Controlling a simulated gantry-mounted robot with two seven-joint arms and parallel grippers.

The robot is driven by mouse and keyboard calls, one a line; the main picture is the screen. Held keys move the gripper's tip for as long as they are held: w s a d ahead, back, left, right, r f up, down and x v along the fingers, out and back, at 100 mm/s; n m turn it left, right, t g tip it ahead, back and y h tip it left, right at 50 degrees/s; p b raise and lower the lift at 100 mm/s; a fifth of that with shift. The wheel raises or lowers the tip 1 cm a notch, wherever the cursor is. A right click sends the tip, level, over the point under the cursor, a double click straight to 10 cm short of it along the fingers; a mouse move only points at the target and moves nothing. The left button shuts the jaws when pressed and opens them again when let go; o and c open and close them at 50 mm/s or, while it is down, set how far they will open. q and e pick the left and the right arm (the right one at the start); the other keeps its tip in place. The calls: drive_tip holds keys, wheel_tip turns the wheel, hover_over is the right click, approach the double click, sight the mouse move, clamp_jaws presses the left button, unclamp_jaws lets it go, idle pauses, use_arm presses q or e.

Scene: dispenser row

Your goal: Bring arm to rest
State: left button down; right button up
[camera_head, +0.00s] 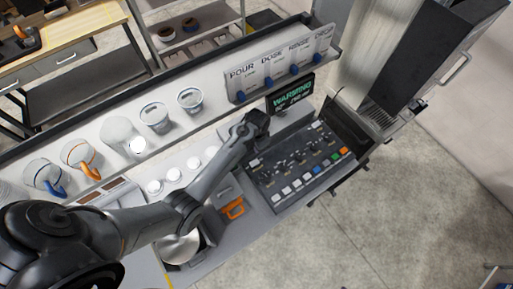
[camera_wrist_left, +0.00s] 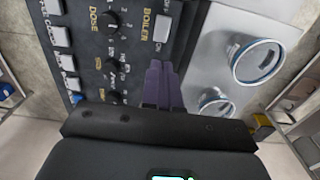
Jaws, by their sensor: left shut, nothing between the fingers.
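My left arm reaches in from the left across the counter in the head view. Its gripper (camera_head: 258,128) hangs over the upper left edge of the control panel (camera_head: 300,165), below the small display that reads "WARMING" (camera_head: 292,96). In the left wrist view the two purple fingers (camera_wrist_left: 161,80) are shut together and empty. They point at the panel just below the white switch (camera_wrist_left: 163,28) labelled "BOILER". I cannot tell whether the fingertips touch the panel. A row of dark knobs (camera_wrist_left: 112,20) lies beside them. My right gripper is not in view.
A shelf holds jugs with orange (camera_head: 82,158) and blue (camera_head: 45,178) handles and clear cups (camera_head: 155,116). A board with blue levers (camera_head: 270,82) stands above the display. An orange-handled item (camera_head: 232,209) lies near the arm.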

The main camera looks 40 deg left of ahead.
use_arm(q)
drive_tip(key=shift+s, duration=0.1)
drive_tip(key=s+d+r+t, duration=0.1)
drive_tip(key=s+r, duration=0.3)
drive_tip(key=s, duration=0.4)
drive_tip(key=s+d+r+n+t, duration=0.1)
drive_tip(key=s+d+r, duration=0.3)
drive_tip(key=s, duration=0.4)
drive_tip(key=s+d+r+t, duration=0.1)
drive_tip(key=s+d+r, duration=0.1)
drive_tip(key=s+r, duration=0.4)
drive_tip(key=s, duration=0.2)
drive_tip(key=shift+s+d+r+t, duration=0.15)
drive_tip(key=shift+s+d+t, duration=0.15)
